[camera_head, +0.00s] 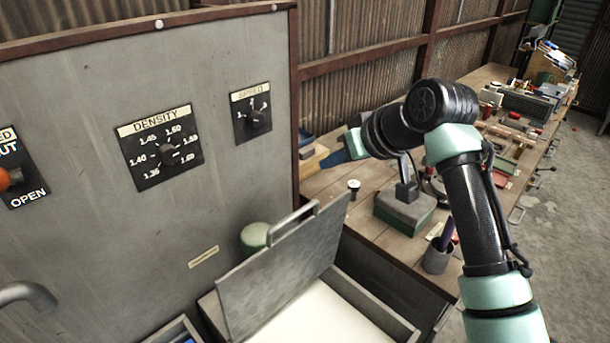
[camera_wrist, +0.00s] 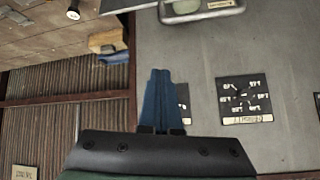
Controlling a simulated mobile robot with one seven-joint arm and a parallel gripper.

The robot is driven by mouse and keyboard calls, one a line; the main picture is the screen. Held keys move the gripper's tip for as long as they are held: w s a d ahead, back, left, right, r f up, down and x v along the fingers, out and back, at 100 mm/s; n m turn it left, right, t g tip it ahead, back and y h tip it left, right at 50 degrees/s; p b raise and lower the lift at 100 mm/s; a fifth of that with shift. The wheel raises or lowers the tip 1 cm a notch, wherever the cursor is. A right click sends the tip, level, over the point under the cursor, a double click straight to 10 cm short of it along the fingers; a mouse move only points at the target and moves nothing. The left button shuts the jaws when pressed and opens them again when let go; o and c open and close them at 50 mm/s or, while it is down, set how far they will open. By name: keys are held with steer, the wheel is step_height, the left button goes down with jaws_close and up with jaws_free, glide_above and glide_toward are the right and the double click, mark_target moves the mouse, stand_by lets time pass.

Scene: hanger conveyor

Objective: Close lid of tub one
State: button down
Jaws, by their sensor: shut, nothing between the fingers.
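A grey metal lid (camera_head: 285,275) with a bar handle (camera_head: 295,222) stands raised and tilted over an open tub (camera_head: 375,305). The tub holds pale, whitish contents, and the bottom of the picture cuts it off. No number on it is readable. My gripper (camera_head: 338,152) is above and to the right of the lid, near the panel's right edge, apart from the lid and handle. In the wrist view the fingers (camera_wrist: 160,98) lie together, shut and empty.
A grey panel with a density dial (camera_head: 167,155), a speed dial (camera_head: 258,119) and an orange-knobbed control (camera_head: 12,178) stands at left. A green domed object (camera_head: 255,236) sits behind the lid. A cluttered wooden workbench (camera_head: 345,205) runs along the right, holding a green-based stand (camera_head: 404,212).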

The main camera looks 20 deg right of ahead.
steer(key=shift+w+a+f+p, duration=0.2)
steer(key=shift+w+f+p, duration=0.3)
steer(key=shift+f+p, duration=0.65)
steer(key=shift+w+a+f+p, duration=0.25)
steer(key=shift+w+f+p, duration=0.35)
steer(key=shift+f, duration=0.95)
steer(key=shift+w+a+f+p, duration=0.2)
steer(key=shift+w+f+p, duration=0.15)
steer(key=shift+f+p, duration=0.85)
steer(key=shift+s+f, duration=0.1)
steer(key=shift+f, duration=0.2)
